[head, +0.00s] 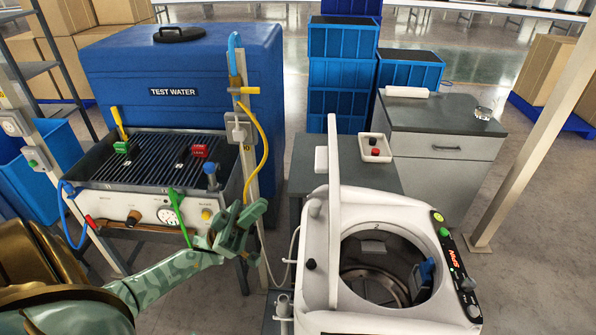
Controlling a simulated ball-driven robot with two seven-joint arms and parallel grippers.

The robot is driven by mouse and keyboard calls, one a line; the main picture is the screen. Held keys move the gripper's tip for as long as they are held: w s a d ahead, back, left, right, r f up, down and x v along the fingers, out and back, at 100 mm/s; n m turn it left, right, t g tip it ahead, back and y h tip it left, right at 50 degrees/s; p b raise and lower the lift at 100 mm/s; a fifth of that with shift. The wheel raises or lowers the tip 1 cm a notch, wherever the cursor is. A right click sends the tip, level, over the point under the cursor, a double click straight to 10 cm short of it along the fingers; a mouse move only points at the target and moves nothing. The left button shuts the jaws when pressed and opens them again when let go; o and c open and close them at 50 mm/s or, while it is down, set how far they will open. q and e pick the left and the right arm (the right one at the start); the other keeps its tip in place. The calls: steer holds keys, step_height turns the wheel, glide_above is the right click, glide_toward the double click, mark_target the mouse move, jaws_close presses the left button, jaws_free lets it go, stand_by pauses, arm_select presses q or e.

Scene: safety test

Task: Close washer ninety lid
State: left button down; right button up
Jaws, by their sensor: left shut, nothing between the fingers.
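The white top-loading washer (405,212) stands at the lower right with its round drum opening uncovered. Its lid (333,215) stands upright along the left side of the opening and is seen almost edge-on. A blue object (427,270) is inside the opening, at the right. My left gripper (245,218) is to the left of the lid, apart from it, with its fingers together and nothing held. My right gripper is out of view.
A test bench (150,208) with a blue "TEST WATER" tank (180,65) stands at the left. A metal post (247,150) with a yellow hose rises behind my left gripper. A grey cabinet (445,145) is behind the washer. A pale post (530,130) stands right.

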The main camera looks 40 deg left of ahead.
arm_select(q)
steer(key=w+d+r+p, duration=0.5)
steer(key=d+r, duration=0.2)
steer(key=d, duration=0.2)
steer(key=shift+w+r, duration=0.15)
steer(key=shift+w, duration=0.1)
